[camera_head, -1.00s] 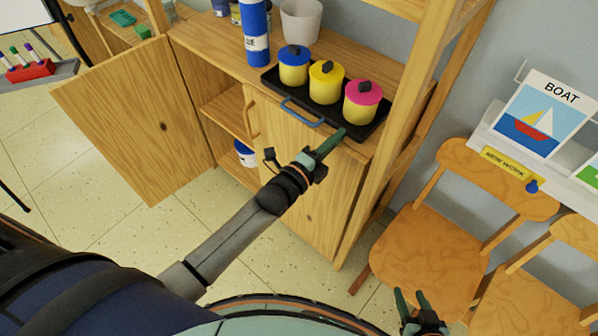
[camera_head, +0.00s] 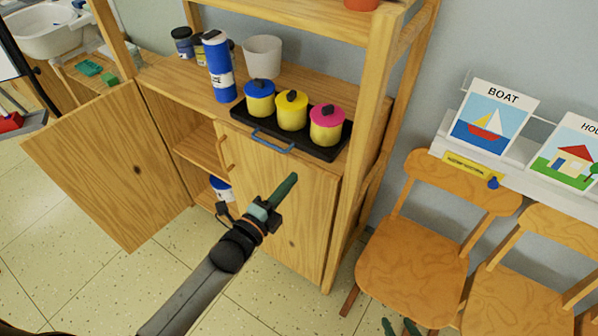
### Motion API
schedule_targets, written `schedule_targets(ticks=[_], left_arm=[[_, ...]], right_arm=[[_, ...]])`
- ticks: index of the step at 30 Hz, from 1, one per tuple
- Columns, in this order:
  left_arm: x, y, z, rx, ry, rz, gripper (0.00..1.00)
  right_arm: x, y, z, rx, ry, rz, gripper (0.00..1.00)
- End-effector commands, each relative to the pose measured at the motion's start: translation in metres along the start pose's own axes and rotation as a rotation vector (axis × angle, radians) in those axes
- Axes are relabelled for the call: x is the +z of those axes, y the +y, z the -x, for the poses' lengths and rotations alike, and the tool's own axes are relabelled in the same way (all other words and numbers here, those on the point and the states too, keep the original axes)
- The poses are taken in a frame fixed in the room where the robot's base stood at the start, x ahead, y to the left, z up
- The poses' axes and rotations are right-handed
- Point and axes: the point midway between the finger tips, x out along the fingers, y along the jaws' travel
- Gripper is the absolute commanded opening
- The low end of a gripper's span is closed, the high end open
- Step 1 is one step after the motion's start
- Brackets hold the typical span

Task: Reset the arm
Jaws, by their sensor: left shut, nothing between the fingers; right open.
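My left gripper (camera_head: 280,192) is shut and empty. Its arm comes in from the bottom, and its fingers point up and right in front of the cabinet's closed right door (camera_head: 308,215). In the picture it lies below the black tray (camera_head: 318,152), apart from the tray's blue handle (camera_head: 272,142). My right gripper (camera_head: 400,327) shows only as two green fingertips at the bottom edge, below the left chair. The fingers are spread apart with nothing between them.
The cabinet's left door (camera_head: 110,165) stands open. The tray holds a blue-lidded pot (camera_head: 260,100), a yellow-lidded pot (camera_head: 291,112) and a pink-lidded pot (camera_head: 326,124). A blue bottle (camera_head: 219,72) stands beside them. Wooden chairs (camera_head: 415,240) stand right.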

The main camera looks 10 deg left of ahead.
Motion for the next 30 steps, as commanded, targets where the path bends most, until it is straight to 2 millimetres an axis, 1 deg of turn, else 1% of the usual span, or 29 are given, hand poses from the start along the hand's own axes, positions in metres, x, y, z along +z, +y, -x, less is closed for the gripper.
schedule_targets(ticks=[1, 3, 6, 9, 15, 23, 26, 29, 30], left_arm=[[0.0, 0.001, 0.012, 0.003, 0.001, 0.0, 0.0], [0.0, 0.001, 0.025, 0.002, 0.0, 0.0, 0.0], [0.0, 0.001, 0.04, 0.001, 0.001, -0.001, 0.0], [0.0, 0.001, 0.051, 0.001, 0.0, 0.0, 0.0], [0.0, 0.0, 0.061, -0.001, 0.001, -0.001, 0.0], [0.0, 0.001, 0.062, 0.006, -0.002, 0.014, 0.0], [0.0, 0.009, 0.069, 0.048, -0.023, 0.117, 0.0], [-0.001, 0.028, 0.085, 0.137, -0.079, 0.34, 0.0], [-0.002, 0.038, 0.094, 0.181, -0.114, 0.456, 0.0]], right_arm=[[-0.001, 0.0, 0.0, 0.0, 0.002, 0.0, 0.5], [-0.003, 0.001, -0.002, 0.001, 0.007, 0.001, 0.5], [-0.005, 0.001, -0.002, 0.001, 0.01, 0.002, 0.5], [-0.004, 0.001, -0.003, 0.001, 0.01, 0.002, 0.5], [-0.004, 0.001, -0.003, 0.001, 0.01, 0.002, 0.5], [-0.005, 0.001, -0.002, 0.001, 0.01, 0.002, 0.5], [-0.007, 0.001, 0.0, 0.001, 0.01, 0.002, 0.5], [-0.011, 0.001, 0.003, 0.001, 0.01, 0.002, 0.5], [-0.012, 0.0, 0.005, 0.001, 0.01, 0.002, 0.5]])
